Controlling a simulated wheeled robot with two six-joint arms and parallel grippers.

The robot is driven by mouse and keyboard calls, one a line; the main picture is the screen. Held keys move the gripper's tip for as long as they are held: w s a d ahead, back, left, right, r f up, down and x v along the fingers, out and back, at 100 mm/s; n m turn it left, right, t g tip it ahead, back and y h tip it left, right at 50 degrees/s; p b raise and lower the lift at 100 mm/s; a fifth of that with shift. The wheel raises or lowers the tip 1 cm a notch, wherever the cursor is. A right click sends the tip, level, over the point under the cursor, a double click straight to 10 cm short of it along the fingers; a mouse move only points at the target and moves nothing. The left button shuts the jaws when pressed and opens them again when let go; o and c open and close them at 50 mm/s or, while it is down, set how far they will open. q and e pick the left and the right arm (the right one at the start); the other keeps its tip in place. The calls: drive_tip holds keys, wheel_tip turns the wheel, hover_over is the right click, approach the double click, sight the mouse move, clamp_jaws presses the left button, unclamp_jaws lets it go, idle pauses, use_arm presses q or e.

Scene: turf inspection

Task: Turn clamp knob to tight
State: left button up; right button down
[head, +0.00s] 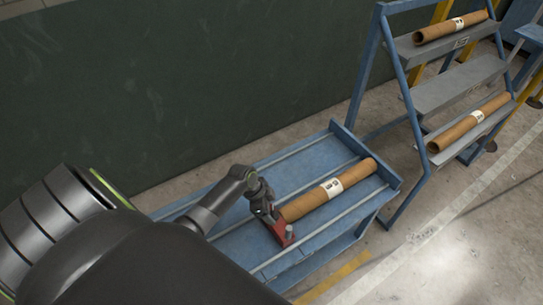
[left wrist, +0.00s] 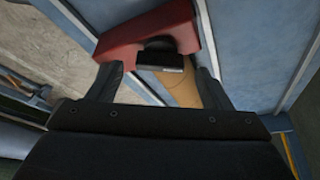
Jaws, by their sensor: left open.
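The red clamp (head: 279,229) sits at the near end of a brown tube (head: 325,192) on the blue table. In the left wrist view the red clamp body (left wrist: 140,32) spans the top, with a dark knob (left wrist: 160,54) on its underside as pictured. My left gripper (head: 264,206) is at the clamp. In the left wrist view its two fingers (left wrist: 158,71) are apart, one on each side of the knob in the picture. I cannot tell whether they touch it. The knob's marking or setting is not visible. My right gripper is not in view.
The blue table (head: 295,165) has rails along its top and a raised far edge. A blue rack (head: 450,88) with grey shelves and more brown tubes stands to the right. A dark green wall (head: 200,70) rises behind. The concrete floor at lower right is clear.

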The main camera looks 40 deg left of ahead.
use_arm(q)
drive_tip(key=shift+x, duration=0.9)
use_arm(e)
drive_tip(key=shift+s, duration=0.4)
use_arm(q)
drive_tip(key=c, duration=1)
drive_tip(key=shift+r, duration=0.1)
